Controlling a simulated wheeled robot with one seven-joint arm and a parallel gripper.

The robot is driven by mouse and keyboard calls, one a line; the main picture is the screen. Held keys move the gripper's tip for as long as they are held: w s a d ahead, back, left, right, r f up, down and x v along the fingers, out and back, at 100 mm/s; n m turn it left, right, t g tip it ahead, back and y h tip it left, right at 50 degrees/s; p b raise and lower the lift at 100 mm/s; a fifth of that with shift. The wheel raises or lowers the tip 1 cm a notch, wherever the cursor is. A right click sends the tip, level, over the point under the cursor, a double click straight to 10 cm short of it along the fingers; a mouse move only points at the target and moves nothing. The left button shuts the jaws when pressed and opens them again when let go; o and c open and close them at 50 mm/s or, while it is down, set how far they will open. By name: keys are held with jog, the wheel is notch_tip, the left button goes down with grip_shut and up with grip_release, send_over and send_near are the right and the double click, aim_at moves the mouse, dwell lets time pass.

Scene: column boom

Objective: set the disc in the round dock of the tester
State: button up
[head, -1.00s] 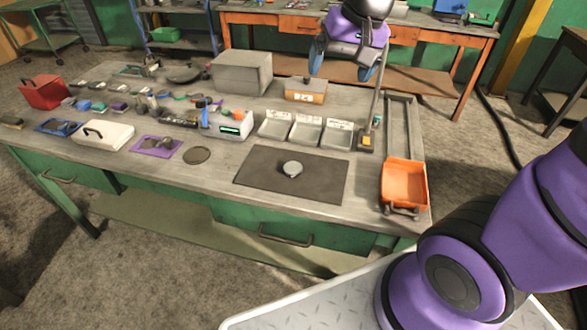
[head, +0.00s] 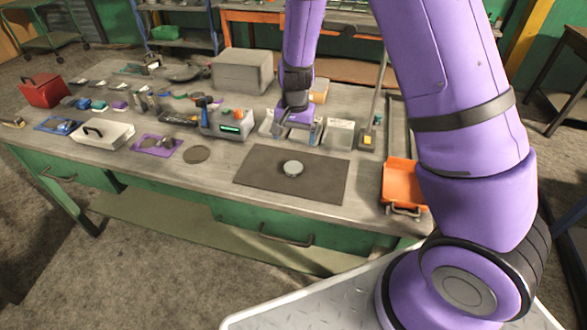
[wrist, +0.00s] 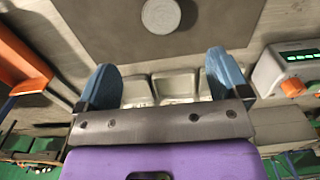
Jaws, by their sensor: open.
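The disc (head: 293,169) is a small light grey round piece lying on a dark mat (head: 255,178). It also shows at the top of the wrist view (wrist: 161,15). The tester (head: 228,124) is a grey box with a lit green display and an orange knob; it also shows at the right of the wrist view (wrist: 288,68). I cannot make out its round dock. My gripper (head: 298,136) is open and empty, its blue fingers spread, above the small trays behind the mat. In the wrist view the disc lies beyond the fingertips (wrist: 162,75), apart from them.
Small labelled trays (head: 338,134) stand behind the mat, partly hidden by my gripper. An orange bin (head: 402,184) is at the right edge. A dark round plate (head: 196,155) and a purple mat (head: 156,146) lie left. A grey box (head: 243,71) stands at the back.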

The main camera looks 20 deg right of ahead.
aim_at(293, 167)
jog(key=shift+w+a+f, duration=0.1)
jog(key=shift+f, duration=2.85)
jog(key=shift+w+f, duration=0.1)
jog(key=shift+f, duration=2.85)
jog(key=c, duration=1.3)
jog(key=shift+c, duration=0.2)
jog(key=shift+r, duration=0.15)
